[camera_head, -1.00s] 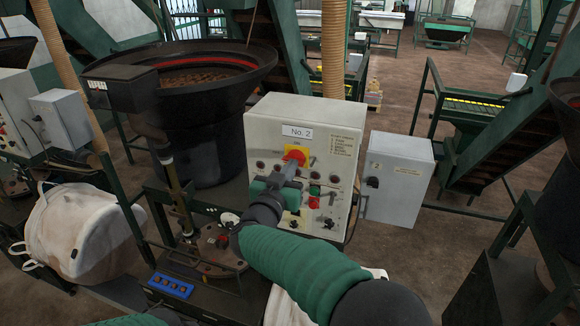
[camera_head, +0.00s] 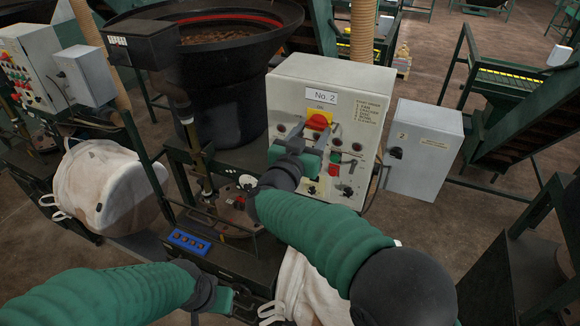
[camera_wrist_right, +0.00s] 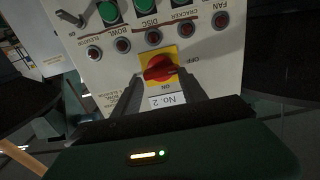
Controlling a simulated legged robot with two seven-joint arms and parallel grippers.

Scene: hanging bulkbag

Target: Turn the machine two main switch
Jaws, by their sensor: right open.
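The main switch (camera_head: 319,120) is a red rotary knob on a yellow plate, on the front of the pale control box (camera_head: 285,88) labelled No. 2. In the right wrist view the red knob (camera_wrist_right: 160,67) lies roughly crosswise, with OFF and ON lettering beside it. My right gripper (camera_head: 316,136) is open, just below the switch in the head view. In the wrist view its two dark fingers reach toward the knob, one on each side; contact cannot be told. My left gripper (camera_head: 232,300) is low in the head view, its fingers not clear.
Buttons and a green and a red push button sit below the switch. A grey box (camera_head: 427,145) stands to the right of the panel. A black hopper (camera_head: 220,70) is behind left. A blue button strip (camera_head: 188,242) and white bags (camera_head: 110,190) are lower left.

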